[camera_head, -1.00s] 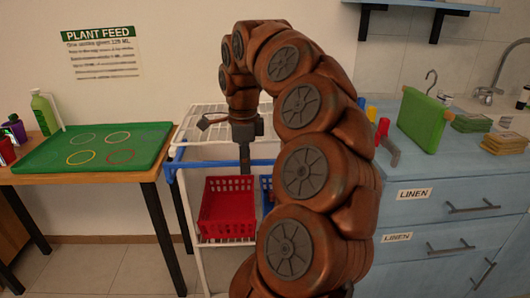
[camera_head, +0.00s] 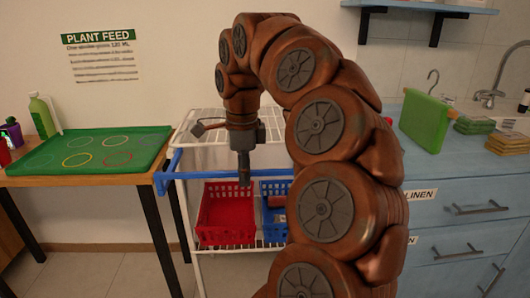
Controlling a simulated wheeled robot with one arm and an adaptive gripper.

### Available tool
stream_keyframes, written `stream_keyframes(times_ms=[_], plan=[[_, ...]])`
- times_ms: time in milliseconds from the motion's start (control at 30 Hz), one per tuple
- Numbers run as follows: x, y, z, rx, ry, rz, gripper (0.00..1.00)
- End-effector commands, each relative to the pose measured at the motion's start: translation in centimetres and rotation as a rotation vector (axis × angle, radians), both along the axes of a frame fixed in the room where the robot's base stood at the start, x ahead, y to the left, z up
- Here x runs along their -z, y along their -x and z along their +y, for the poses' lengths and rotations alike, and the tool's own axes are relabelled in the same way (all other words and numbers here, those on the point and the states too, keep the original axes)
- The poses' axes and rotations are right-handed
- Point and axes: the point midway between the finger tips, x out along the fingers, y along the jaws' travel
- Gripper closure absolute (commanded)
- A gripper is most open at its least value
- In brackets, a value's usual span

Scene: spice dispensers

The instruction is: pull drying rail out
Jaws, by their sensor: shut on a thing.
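The drying rail (camera_head: 205,174) is a blue bar across the front of a white wire cart (camera_head: 205,269), with a side arm running back at the left. My gripper (camera_head: 244,178) points down at the rail's front bar and is shut on it. The fingers hide the part of the bar between them. The rail's right end is hidden behind my arm.
A red basket (camera_head: 226,214) and a blue basket (camera_head: 272,226) stand on the cart's lower shelf. A table with a green mat (camera_head: 70,158) is close on the left. Blue drawers (camera_head: 466,228) are on the right, partly behind my arm. Tiled floor (camera_head: 125,275) shows at the front left.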

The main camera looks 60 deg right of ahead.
Motion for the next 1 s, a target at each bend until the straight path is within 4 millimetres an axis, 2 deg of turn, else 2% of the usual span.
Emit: stream_keyframes(times_ms=[400, 733, 767, 1000], plan=[[0.1, 1.2, 1.6, -0.001, -0.001, -0.002, 1.00], [0.0, 1.4, 1.8, -0.001, -0.002, -0.001, 1.00], [0.0, 1.4, 1.7, -0.001, -0.002, -0.001, 0.87], [0.0, 1.4, 1.7, 0.000, -0.001, -0.001, 0.62]])
